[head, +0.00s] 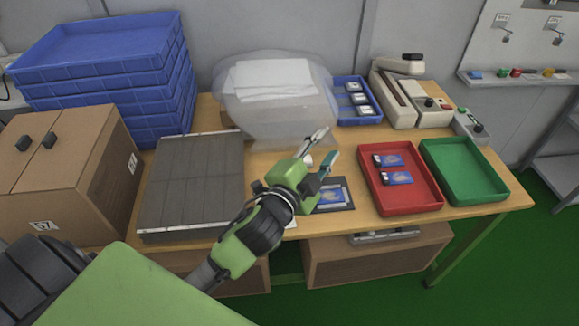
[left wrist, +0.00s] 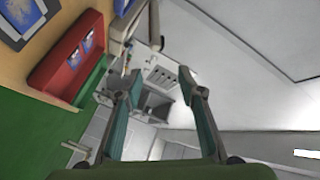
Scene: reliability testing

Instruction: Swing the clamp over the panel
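A blue panel (head: 332,196) lies on a dark fixture (head: 344,183) near the table's front edge; its left side is partly hidden by my gripper. The panel also shows at the top left corner of the left wrist view (left wrist: 18,17). I cannot clearly make out the clamp, which may be hidden behind my gripper. My left gripper (head: 328,144) is above and just behind the panel, with fingers spread apart. In the left wrist view the gripper (left wrist: 160,76) is open, with nothing between its fingertips. My right gripper is not in view.
A red tray (head: 409,204) with two blue-faced panels and a green tray (head: 465,170) stand right of the fixture. A grey slatted board (head: 192,182) lies left. A clear bag (head: 275,120), a blue bin (head: 357,117) and a cream machine (head: 395,104) stand behind.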

